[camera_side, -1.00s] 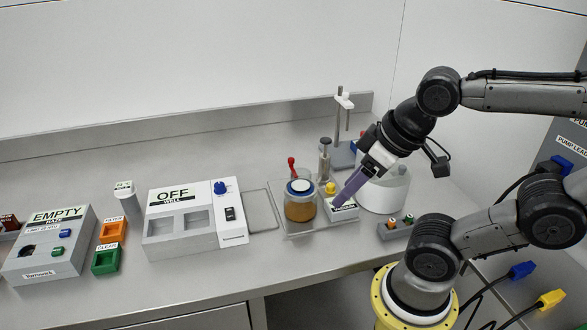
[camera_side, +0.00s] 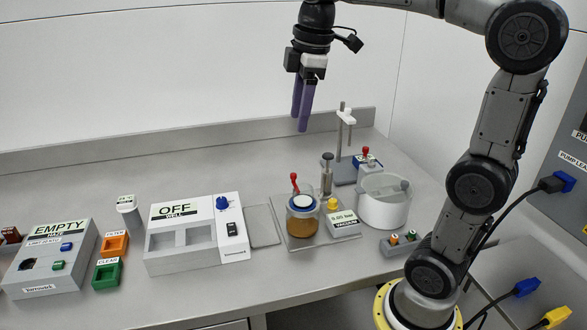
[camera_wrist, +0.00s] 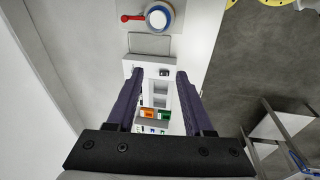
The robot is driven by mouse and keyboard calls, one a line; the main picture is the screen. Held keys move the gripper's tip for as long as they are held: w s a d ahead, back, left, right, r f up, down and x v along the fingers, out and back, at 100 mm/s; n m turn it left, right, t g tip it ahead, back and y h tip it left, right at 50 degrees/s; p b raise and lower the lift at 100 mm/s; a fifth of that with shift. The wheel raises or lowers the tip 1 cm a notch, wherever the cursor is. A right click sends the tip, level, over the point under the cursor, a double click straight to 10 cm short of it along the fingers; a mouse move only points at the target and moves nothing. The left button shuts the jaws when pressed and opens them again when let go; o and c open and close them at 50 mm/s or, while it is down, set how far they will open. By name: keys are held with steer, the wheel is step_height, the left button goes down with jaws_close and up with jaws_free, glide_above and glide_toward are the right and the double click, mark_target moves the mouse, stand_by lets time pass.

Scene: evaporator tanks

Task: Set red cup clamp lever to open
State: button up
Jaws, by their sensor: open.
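A red lever (camera_side: 294,182) with a rounded end stands at the back left of a jar (camera_side: 302,222) with a blue-rimmed lid and amber contents. In the wrist view the red lever (camera_wrist: 131,18) points left from the jar's lid (camera_wrist: 159,17) at the top edge. The jar stands on a tray (camera_side: 318,241). My gripper (camera_side: 300,123) is open and empty, its purple fingers pointing down, high above the back of the bench and clear of the lever. In the wrist view my gripper (camera_wrist: 160,72) also shows its two fingers apart.
A vacuum readout box (camera_side: 344,224) with a yellow knob and a metal cylinder (camera_side: 327,172) stand close to the jar. A white pot (camera_side: 383,210), a stand (camera_side: 345,170) and another red-knobbed item (camera_side: 366,155) are at right. The OFF box (camera_side: 176,252) is left.

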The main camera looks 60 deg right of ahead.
steer(key=w+d+f+g, duration=0.2)
steer(key=w+d+f, duration=0.1)
steer(key=w+d, duration=0.45)
steer(key=m, duration=0.1)
glide_toward(294, 174)
steer(key=shift+y, duration=0.3)
step_height(294, 174, down, 8)
steer(key=shift+w+d+f, duration=0.1)
steer(key=shift+d+f, duration=0.05)
steer(key=shift+c, duration=0.4)
jaws_close()
